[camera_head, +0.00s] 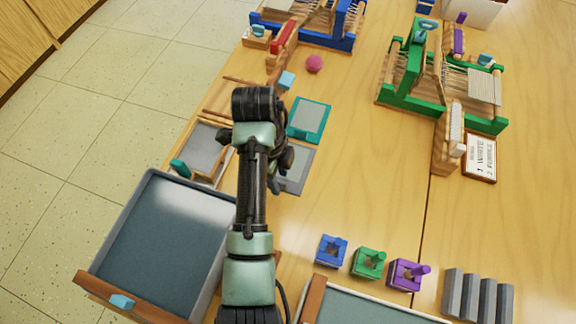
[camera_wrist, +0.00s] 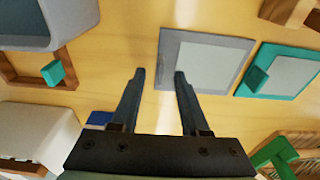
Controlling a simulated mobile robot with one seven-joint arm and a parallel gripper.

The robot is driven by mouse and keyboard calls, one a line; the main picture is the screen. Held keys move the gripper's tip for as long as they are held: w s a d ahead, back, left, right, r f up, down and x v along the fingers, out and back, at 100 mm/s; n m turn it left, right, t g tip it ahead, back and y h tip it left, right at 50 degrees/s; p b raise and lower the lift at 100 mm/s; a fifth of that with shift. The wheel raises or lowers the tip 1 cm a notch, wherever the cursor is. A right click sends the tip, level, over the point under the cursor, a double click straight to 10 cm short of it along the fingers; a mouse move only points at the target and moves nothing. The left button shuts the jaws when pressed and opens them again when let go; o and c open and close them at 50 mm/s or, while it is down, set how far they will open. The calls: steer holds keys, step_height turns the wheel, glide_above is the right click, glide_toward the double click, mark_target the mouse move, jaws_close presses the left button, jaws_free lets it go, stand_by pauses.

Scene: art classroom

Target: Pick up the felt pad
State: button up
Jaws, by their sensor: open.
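No piece is clearly marked as the felt pad. A flat grey-bordered piece with a paler sheet (camera_wrist: 208,68) lies on the table; it also shows in the head view (camera_head: 295,180), partly behind my arm. A teal-bordered piece with a pale grey sheet (camera_head: 310,117) lies beside it and shows in the wrist view (camera_wrist: 293,78), with a small teal block (camera_wrist: 258,78) at its edge. I cannot tell which is the felt pad. My gripper (camera_wrist: 159,75) is open and empty, its fingertips just beside the grey-bordered piece's edge. In the head view the arm hides most of it.
A grey tray (camera_head: 150,235) stands at the left. Another tray (camera_head: 365,308) is at the front. Blue (camera_head: 331,250), green (camera_head: 368,263) and purple (camera_head: 406,273) stands sit right of my arm. A green loom (camera_head: 405,95) stands farther right. Table between is clear.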

steer(key=shift+f, duration=0.5)
jaws_close()
steer(key=shift+r, duration=0.15)
step_height(320, 180, up, 10)
steer(key=p, duration=0.5)
steer(key=shift+p, duration=0.4)
